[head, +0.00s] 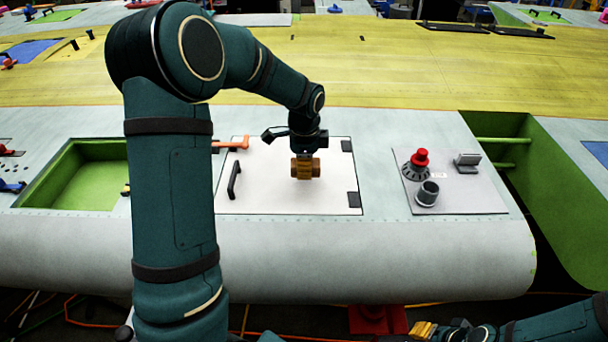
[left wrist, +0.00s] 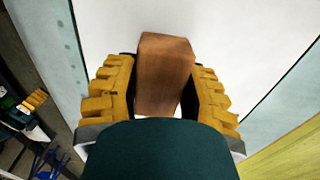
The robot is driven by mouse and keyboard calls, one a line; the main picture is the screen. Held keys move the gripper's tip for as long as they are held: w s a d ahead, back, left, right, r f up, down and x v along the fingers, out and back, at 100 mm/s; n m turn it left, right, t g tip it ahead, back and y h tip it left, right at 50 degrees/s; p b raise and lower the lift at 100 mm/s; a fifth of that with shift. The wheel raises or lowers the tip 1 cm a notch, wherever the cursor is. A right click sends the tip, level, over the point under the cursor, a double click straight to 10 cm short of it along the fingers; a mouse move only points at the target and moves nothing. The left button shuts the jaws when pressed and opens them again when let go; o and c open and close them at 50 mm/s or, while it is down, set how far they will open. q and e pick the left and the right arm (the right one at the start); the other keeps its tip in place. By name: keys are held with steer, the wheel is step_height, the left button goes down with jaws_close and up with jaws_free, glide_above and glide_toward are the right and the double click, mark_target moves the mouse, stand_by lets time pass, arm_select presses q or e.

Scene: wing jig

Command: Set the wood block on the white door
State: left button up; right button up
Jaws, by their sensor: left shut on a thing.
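The white door (head: 270,196) is a flat panel with a black handle on its left and two dark hinges on its right. My left gripper (head: 305,168) points down over the middle of the door. In the left wrist view, its yellow fingers (left wrist: 163,90) are shut on the brown wood block (left wrist: 165,72), one on each side. White door surface (left wrist: 235,45) lies behind the block there. I cannot tell whether the block touches the door. The gripper mostly hides the block in the head view. My right gripper (head: 424,330) is low at the front, its fingertips unclear.
An orange-handled tool (head: 232,144) lies at the door's upper left edge. An open green bay (head: 85,178) is on the left.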

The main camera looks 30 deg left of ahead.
mark_target(304, 183)
arm_select(q)
steer(key=shift+f, duration=2)
steer(key=shift+f, duration=0.2)
steer(key=o, duration=1.1)
steer(key=shift+r, duration=0.1)
step_height(304, 183, up, 12)
steer(key=shift+r, duration=0.15)
